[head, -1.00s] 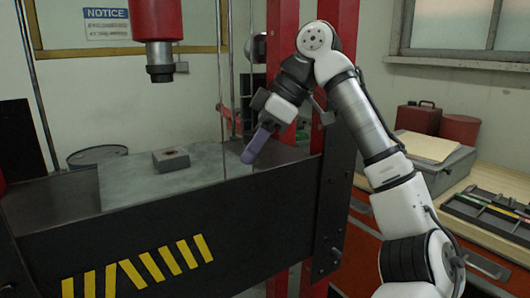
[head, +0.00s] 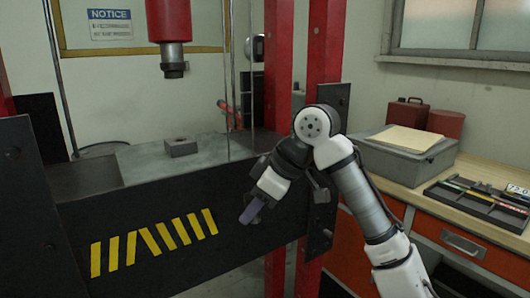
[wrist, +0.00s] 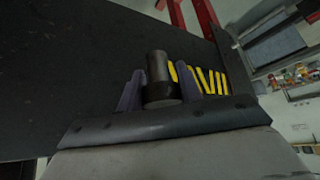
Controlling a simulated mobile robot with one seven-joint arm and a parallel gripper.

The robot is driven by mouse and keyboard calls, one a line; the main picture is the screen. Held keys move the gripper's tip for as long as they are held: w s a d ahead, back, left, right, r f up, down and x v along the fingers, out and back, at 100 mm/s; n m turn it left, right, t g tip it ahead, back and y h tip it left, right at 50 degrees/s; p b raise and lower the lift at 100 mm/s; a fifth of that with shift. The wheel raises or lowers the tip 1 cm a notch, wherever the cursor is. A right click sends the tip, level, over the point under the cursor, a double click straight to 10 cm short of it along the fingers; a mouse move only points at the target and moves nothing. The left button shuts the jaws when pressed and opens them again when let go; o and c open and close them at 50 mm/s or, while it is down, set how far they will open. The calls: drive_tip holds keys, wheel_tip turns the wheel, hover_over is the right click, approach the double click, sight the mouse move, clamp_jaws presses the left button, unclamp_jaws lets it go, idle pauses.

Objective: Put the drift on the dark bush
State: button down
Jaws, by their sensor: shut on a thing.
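My gripper (wrist: 160,90) is shut on the drift (wrist: 157,67), a short grey cylinder with a dark band at its lower part in the wrist view. The drift sits between the two purple fingers. In the head view my gripper (head: 252,211) hangs in front of the press's dark striped front beam, lower than the bed top, and the drift cannot be made out there. A small grey block (head: 182,148) stands on the press bed, behind and left of my gripper. Its top looks darker in the middle, but the dark bush is too small to tell.
The red ram (head: 170,30) hangs above the block. The grey bed plate (head: 150,165) is clear around it. A bench (head: 465,180) with a grey box and tool tray is right.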

drive_tip(key=s+d+f+m+t+h, duration=0.1)
drive_tip(key=f+m, duration=0.6)
drive_tip(key=f, duration=2.3)
drive_tip(key=s+d+f+m+t+h, duration=0.1)
drive_tip(key=s+f+m+t+h, duration=0.2)
drive_tip(key=f, duration=2.7)
drive_tip(key=m+h, duration=0.2)
drive_tip(key=m, duration=0.3)
drive_tip(key=shift+s+f+t, duration=0.15)
drive_tip(key=shift+t, duration=0.25)
